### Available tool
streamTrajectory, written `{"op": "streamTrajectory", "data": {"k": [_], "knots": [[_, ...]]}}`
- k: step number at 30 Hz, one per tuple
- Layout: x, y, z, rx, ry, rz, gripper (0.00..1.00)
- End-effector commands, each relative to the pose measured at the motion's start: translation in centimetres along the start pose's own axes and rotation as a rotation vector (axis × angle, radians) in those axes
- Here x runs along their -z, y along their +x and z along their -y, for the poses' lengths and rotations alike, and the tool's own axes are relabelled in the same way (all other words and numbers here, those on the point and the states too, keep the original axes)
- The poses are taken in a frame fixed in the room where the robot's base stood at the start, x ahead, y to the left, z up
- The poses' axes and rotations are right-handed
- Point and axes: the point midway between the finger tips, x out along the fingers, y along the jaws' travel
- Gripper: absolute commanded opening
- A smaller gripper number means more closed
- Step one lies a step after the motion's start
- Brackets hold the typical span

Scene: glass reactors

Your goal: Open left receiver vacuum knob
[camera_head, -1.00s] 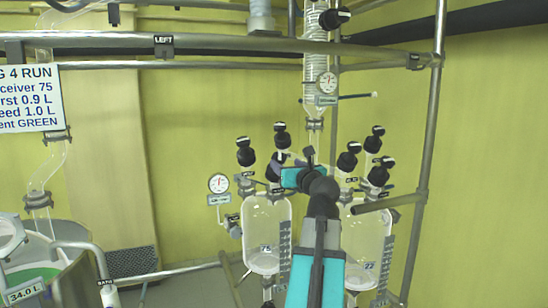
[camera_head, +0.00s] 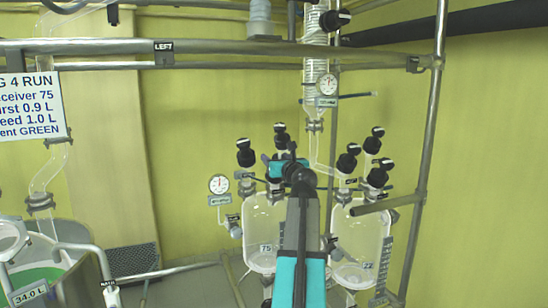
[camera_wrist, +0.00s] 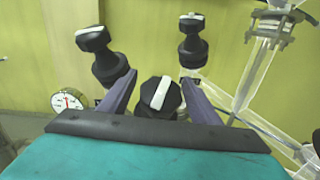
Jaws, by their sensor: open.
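The left receiver (camera_head: 264,240), a clear glass vessel marked 75, hangs below several black knobs. Two of these, a left knob (camera_head: 245,152) and a back knob (camera_head: 281,137), show above it. My gripper (camera_wrist: 160,82) is open, its purple fingers on either side of a black knob (camera_wrist: 172,98) with a white bar. The bar runs nearly lengthwise in the wrist view, slightly tilted. I cannot tell whether the fingers touch this knob. In the head view my gripper (camera_head: 284,162) hides it. No label shows which knob is the vacuum one.
The right receiver (camera_head: 360,240) stands close by, with several black knobs (camera_head: 347,160) above it. A round gauge (camera_head: 219,184) is left of the left receiver. A glass column (camera_head: 315,60) rises behind. A metal rail (camera_head: 220,47) crosses above.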

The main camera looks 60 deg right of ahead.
Motion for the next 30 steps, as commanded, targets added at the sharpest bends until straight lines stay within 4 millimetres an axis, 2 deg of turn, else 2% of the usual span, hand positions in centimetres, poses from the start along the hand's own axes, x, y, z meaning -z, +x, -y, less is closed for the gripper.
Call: {"op": "streamTrajectory", "data": {"k": [6,15,23,24,30], "knots": [[-0.03,1.1,-0.04,0.0,0.0,0.0,0.57],[0.03,1.15,-0.06,0.0,0.0,0.0,0.57],[0.03,1.14,-0.08,-0.001,0.0,0.0,0.17],[0.12,0.43,-0.91,-0.003,0.0,0.001,0.17],[0.03,1.13,-0.28,-0.004,0.0,0.0,0.17]]}}
